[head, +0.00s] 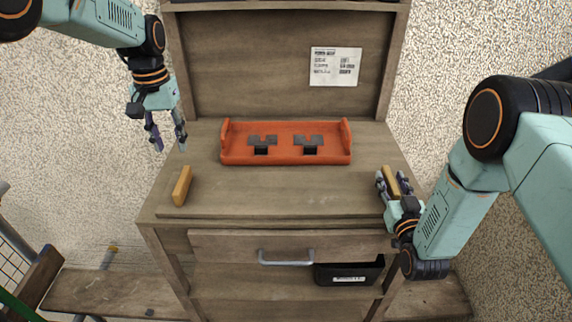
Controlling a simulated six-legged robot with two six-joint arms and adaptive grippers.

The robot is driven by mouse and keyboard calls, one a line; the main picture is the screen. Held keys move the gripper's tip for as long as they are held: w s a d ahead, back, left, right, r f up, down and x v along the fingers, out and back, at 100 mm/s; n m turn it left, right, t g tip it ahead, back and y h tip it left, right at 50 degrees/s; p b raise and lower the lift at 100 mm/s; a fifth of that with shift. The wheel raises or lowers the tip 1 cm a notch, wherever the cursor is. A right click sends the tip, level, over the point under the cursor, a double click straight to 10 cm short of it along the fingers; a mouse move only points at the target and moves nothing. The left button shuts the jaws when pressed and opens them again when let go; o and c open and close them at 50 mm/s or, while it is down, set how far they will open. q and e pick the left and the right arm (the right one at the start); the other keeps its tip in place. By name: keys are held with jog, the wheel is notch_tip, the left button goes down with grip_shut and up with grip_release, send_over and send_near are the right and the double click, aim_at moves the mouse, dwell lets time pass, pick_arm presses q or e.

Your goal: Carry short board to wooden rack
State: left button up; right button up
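A short tan wooden piece (182,186) lies near the left edge of the wooden bench top (285,192). A similar tan wooden piece (391,181) is near the right edge. I cannot tell which of them, if either, is the short board. My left gripper (169,147) is open and empty, pointing down just past the bench's left edge, above and behind the left piece. My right gripper (393,182) has its fingers on either side of the right piece. I cannot tell whether they touch it. No separate rack can be made out; the wooden bench has a back panel (250,70) and lower shelves.
An orange tray (236,156) with dark brackets (309,141) stands at the back middle of the top. A white paper (335,66) is on the back panel. Below are a drawer handle (286,260) and a black bin (349,274). The front middle is clear.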

jog(key=s, duration=1.1)
jog(key=shift+s+f, duration=0.1)
jog(key=shift+s, duration=0.05)
